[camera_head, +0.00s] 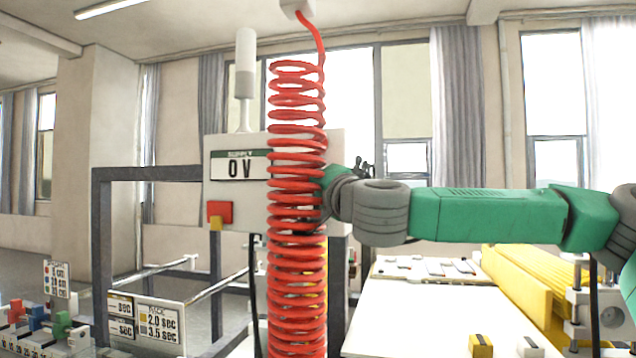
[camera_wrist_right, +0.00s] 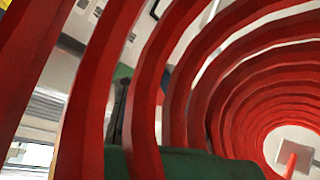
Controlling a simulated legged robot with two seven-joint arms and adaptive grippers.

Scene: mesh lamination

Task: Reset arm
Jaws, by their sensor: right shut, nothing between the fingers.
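My right arm, green and grey, reaches in from the right in the head view. Its right gripper (camera_head: 322,190) is at the hanging red coiled hose (camera_head: 295,250), about level with the supply panel. The coils partly hide the gripper, and it is shut with nothing between its fingers. The red coils fill most of the right wrist view (camera_wrist_right: 205,100), very close to the camera. I cannot tell whether the gripper touches them. My left gripper is not in view.
A supply panel (camera_head: 258,140) reading "0 V", with a red block (camera_head: 219,212), stands behind the coil. A dark frame (camera_head: 102,240) is at left. A white table (camera_head: 420,310) and yellow bars (camera_head: 530,285) are at lower right. A small sign (camera_head: 160,322) stands at lower left.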

